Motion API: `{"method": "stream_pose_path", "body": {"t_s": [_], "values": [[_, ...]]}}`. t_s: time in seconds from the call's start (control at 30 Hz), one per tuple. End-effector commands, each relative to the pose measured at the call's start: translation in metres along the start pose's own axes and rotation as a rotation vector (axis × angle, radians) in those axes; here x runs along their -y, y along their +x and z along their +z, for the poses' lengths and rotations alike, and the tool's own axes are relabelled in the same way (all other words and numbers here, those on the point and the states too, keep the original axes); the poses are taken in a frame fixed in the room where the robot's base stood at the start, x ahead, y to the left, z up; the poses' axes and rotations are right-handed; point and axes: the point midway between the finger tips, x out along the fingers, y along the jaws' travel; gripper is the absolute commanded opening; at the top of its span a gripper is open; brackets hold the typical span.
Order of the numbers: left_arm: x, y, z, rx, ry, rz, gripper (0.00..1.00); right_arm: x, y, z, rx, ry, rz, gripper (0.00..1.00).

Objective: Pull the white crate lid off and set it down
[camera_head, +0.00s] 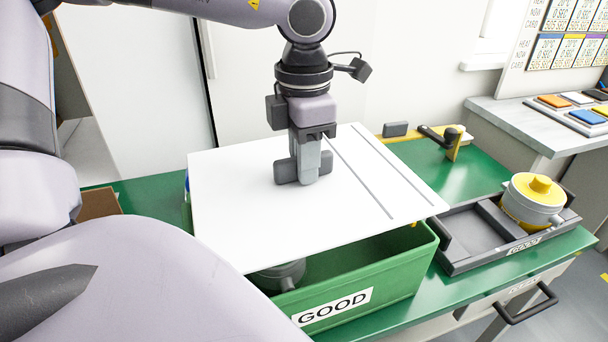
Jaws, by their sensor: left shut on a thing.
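The white crate lid (240,205) is a flat sheet with two grey strips on its right part. My left gripper (304,172) points down at the middle of the lid and is shut on it at a grey grip. A grey round part (277,275) sits inside the crate. My right gripper is not in view.
A dark grey tray (470,262) right of the crate holds a yellow-topped round part (537,195). A black-handled yellow fixture (448,140) stands behind on the green table (480,172). A grey side counter (515,118) with coloured cards is at far right.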

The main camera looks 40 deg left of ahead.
Motion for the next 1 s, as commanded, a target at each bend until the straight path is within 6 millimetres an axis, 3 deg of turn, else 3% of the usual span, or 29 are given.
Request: {"method": "stream_pose_path", "body": {"t_s": [0.47, 1.0], "values": [[0.000, -0.020, 0.000, 0.002, 0.001, 0.001, 0.00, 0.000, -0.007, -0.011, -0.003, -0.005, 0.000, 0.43], [0.000, -0.021, 0.000, 0.002, 0.001, 0.001, 0.00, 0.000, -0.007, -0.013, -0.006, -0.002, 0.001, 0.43]]}}
